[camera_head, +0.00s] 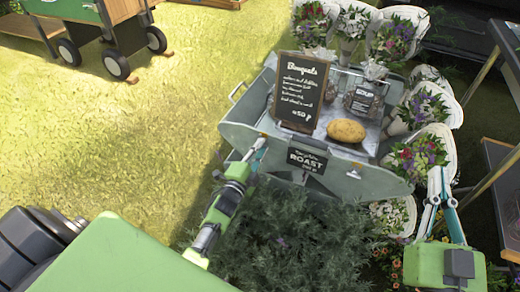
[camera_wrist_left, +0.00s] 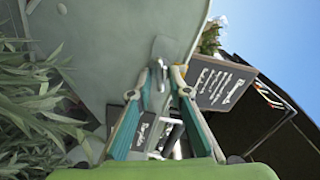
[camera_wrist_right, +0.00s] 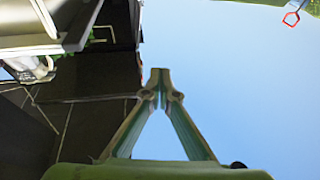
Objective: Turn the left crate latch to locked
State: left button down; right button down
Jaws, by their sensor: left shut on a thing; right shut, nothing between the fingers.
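The grey-green crate (camera_head: 237,137) stands in the middle of the head view, with its pale panel (camera_wrist_left: 110,35) filling the upper left of the left wrist view. The left crate latch, a small metal piece (camera_wrist_left: 158,72), sits on this panel. My left gripper (camera_head: 260,145) is at the crate's front left corner. In the left wrist view my left gripper (camera_wrist_left: 159,80) is shut on the latch, whose exact angle is partly hidden by the fingertips. My right gripper (camera_head: 436,172) is shut and empty, to the right of the crate; its fingertips (camera_wrist_right: 160,76) meet against the sky.
Bouquets (camera_head: 419,157) line the back and right. Leafy plants (camera_head: 290,235) grow below.

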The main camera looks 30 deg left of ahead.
pick_arm(q)
jog(key=shift+f+m+b, duration=0.2)
jog(key=shift+m+b, duration=0.35)
jog(key=shift+m, duration=1.45)
pick_arm(e)
notch_tip(320, 180, up, 6)
jog(key=s+t+y, duration=0.1)
jog(key=s+t, duration=0.1)
jog(key=t, duration=0.1)
jog(key=shift+s+f, duration=0.15)
jog(key=shift+s, duration=0.15)
pick_arm(q)
jog(key=c, duration=1.9)
grip_release()
jog(key=s, duration=1.2)
jog(key=shift+d, duration=0.4)
jog(key=shift+s, duration=0.1)
